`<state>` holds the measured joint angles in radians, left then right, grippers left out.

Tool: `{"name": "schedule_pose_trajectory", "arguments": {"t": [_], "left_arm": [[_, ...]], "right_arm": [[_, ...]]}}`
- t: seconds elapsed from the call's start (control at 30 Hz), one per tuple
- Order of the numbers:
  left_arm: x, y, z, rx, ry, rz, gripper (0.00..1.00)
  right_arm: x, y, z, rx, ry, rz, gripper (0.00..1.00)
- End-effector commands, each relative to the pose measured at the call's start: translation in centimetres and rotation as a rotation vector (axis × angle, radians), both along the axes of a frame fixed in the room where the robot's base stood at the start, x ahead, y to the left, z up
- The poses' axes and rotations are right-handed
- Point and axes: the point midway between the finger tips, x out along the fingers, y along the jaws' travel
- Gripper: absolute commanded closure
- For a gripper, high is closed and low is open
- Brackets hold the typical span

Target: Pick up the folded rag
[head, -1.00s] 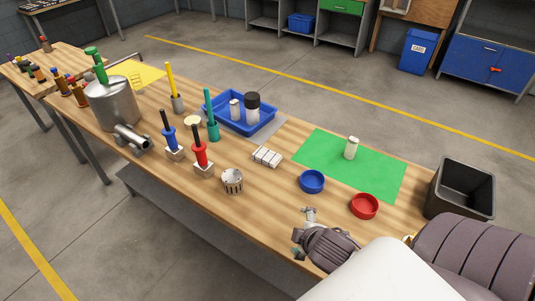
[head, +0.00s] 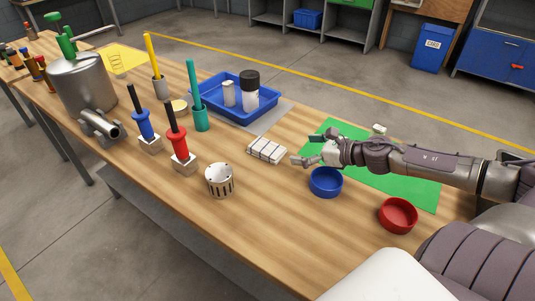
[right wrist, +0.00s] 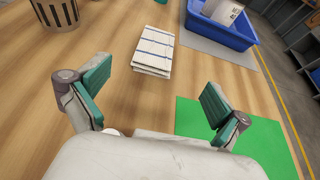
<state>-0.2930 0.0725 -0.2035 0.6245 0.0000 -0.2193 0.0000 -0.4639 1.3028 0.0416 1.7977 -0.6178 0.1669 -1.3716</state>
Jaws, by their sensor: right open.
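The folded rag (head: 267,150) is white with dark stripes and lies flat on the wooden table, left of the green mat. In the right wrist view the rag (right wrist: 154,51) lies ahead of the fingers, apart from them, roughly centred between them. My right gripper (head: 305,148) is open and empty, just right of the rag in the head view. Its two teal-padded fingers (right wrist: 153,95) are spread wide in the right wrist view. My left gripper is not in view.
A blue bowl (head: 326,182) and a red bowl (head: 398,215) stand near the front. A blue tray (head: 272,109) with containers is behind. The green mat (head: 410,188) lies under my right arm.

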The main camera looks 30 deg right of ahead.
Motion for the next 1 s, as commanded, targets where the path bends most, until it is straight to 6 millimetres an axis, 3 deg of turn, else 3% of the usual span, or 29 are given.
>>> {"name": "schedule_pose_trajectory", "arguments": {"t": [0.1, 0.23, 0.6, 1.0], "left_arm": [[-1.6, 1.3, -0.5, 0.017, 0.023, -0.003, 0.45], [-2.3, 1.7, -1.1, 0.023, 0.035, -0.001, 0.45], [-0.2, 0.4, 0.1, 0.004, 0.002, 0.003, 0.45], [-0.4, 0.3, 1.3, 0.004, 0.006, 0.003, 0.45]], "right_arm": [[0.9, 0.3, -0.2, -0.001, -0.006, 0.0, 0.0], [1.9, 0.7, -0.6, 0.0, -0.006, -0.001, 0.0], [4.4, 1.6, -1.4, 0.004, -0.005, -0.007, 0.0], [7.0, 2.9, -2.9, 0.004, -0.001, -0.005, 0.0]]}}
